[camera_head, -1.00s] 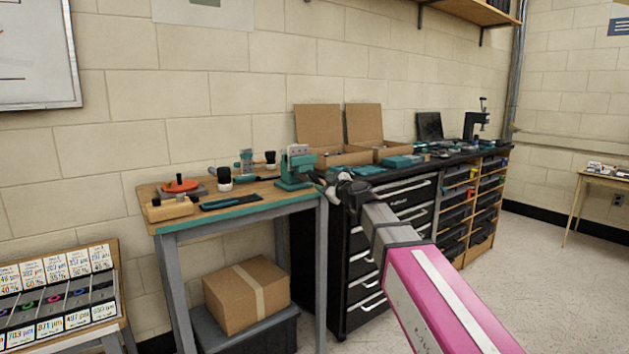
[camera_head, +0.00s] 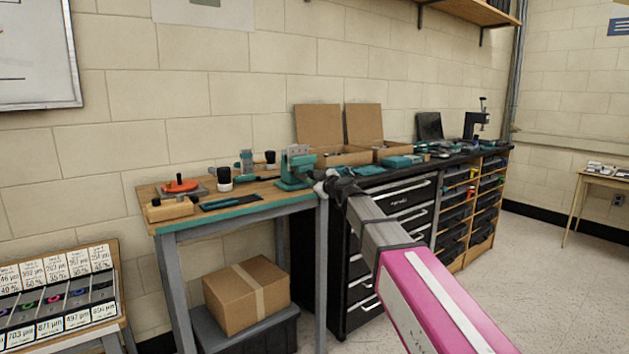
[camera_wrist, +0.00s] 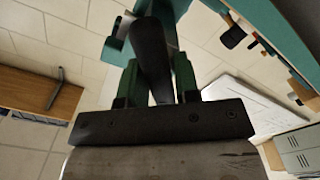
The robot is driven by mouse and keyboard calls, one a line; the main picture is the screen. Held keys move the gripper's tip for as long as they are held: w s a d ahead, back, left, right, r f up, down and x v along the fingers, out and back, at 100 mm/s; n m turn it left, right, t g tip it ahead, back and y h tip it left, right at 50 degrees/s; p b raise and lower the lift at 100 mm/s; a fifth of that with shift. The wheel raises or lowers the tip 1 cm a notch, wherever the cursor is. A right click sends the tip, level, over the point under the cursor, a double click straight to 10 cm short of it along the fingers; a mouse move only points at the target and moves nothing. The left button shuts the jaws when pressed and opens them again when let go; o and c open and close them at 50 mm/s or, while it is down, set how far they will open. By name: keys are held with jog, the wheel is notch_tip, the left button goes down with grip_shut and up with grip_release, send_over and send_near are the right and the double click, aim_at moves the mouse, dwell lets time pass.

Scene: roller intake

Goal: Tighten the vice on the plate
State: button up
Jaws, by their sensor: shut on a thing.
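The teal vice (camera_head: 291,180) stands at the right end of the wooden workbench (camera_head: 262,192). A grey plate (camera_head: 298,153) stands upright at its jaws. My gripper (camera_head: 324,183) is at the vice's right side, by the bench corner. In the wrist view my gripper (camera_wrist: 156,78) has its two green fingers shut on a dark handle (camera_wrist: 150,45), which runs up toward the teal vice body (camera_wrist: 166,8). In the head view the handle is hidden by my gripper and wrist. I cannot tell how firmly the plate is clamped.
On the bench are an orange round fixture (camera_head: 181,185), a wooden block (camera_head: 170,208), a dark flat tool (camera_head: 231,202) and a black-topped white container (camera_head: 224,180). A black drawer cabinet (camera_head: 400,200) adjoins on the right. A cardboard box (camera_head: 246,294) sits below the bench.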

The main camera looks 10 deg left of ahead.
jog(key=shift+m, duration=0.3)
jog(key=m, duration=0.5)
jog(key=shift+w+d, duration=0.1)
jog(key=m, duration=0.5)
jog(key=shift+w+d, duration=0.1)
jog(key=shift+m, duration=0.4)
jog(key=o, duration=0.8)
